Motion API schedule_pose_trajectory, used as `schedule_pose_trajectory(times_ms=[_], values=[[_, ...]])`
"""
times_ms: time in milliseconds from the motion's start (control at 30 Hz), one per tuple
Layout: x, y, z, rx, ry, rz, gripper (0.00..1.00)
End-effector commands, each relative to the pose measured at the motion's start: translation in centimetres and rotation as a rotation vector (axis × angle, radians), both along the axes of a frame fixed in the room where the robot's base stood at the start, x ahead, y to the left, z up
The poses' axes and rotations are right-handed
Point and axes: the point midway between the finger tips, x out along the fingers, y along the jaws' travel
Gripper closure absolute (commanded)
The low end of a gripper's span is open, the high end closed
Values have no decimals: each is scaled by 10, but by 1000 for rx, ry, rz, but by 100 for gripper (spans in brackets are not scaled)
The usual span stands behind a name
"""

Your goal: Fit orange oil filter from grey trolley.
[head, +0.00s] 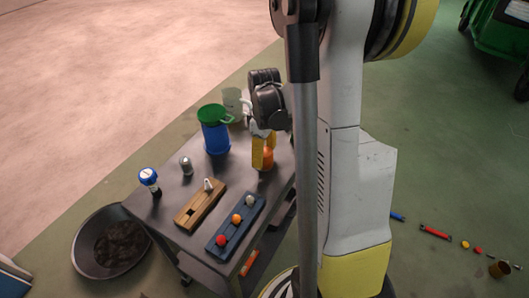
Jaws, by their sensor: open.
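The grey trolley (176,189) stands left of my arm with several things on its top. An orange object (268,158), which looks like the oil filter, is on the trolley's right rear part. My gripper (263,152) points down at it, its yellow fingers open. One finger covers part of the orange object, so I cannot tell whether the fingers touch it. Where the filter fits is not clear in this view.
On the trolley are a blue jug with green lid (215,132), a small metal can (186,165), a blue-and-white item (149,178), a wooden block (191,213) and a blue rack (226,238) with coloured knobs. A black pan (85,263) and a red tool (434,232) lie on the floor.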

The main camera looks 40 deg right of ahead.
Motion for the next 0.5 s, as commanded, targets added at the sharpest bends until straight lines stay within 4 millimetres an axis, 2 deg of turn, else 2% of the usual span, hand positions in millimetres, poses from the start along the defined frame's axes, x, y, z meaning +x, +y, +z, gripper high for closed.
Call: schedule_pose_trajectory(times_ms=[267,433,500], values=[[0,0,-1,0,0,0,35],[0,0,0,0,0,0,87],[0,0,0,0,0,0,87]])
